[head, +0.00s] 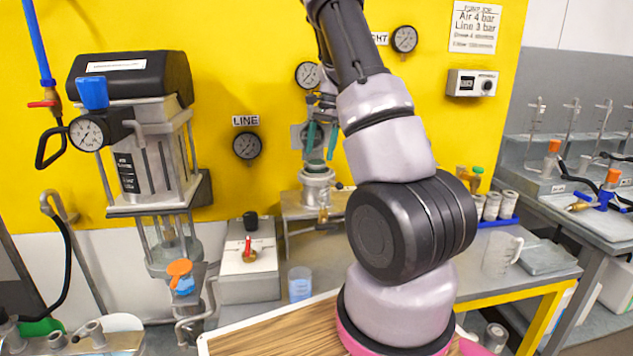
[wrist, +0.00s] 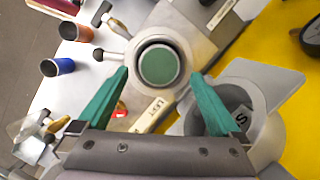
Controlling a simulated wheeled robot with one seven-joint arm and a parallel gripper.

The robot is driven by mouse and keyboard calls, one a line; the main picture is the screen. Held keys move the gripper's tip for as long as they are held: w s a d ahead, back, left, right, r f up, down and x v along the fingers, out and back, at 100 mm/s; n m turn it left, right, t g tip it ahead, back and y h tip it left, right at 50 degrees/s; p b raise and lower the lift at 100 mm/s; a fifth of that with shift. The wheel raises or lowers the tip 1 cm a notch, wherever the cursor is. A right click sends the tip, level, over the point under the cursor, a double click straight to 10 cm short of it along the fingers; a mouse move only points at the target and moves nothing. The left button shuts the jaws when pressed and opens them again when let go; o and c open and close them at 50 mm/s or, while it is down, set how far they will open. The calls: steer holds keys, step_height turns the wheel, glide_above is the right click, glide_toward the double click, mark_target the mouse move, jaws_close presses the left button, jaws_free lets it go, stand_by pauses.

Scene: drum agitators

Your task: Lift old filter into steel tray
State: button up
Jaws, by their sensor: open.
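My gripper (head: 318,157) is open, its two green fingers pointing down over a metal cup-shaped housing (head: 317,184). In the wrist view my gripper (wrist: 160,76) has its fingers spread on either side of the round housing (wrist: 160,42). A green disc (wrist: 158,65), which looks like the old filter, sits inside the housing's dark ring. The fingers appear apart from it, with nothing between them. A flat grey tray (head: 549,256), perhaps the steel tray, lies on the bench at right, beyond a clear jug. Whether it holds anything is unclear.
A clear jug (head: 501,254) and small white canisters (head: 491,207) stand on the right of the bench. A blue beaker (head: 300,285) stands in front of the housing. A yellow panel with gauges (head: 307,75) is close behind. A filter unit (head: 150,160) stands at left.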

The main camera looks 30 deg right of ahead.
mark_target(317, 162)
steer(key=x, duration=0.3)
steer(key=shift+a+f, duration=0.1)
steer(key=shift+f, duration=0.1)
jaws_close()
steer(key=shift+r, duration=0.1)
step_height(317, 162, up, 18)
stand_by(0.7)
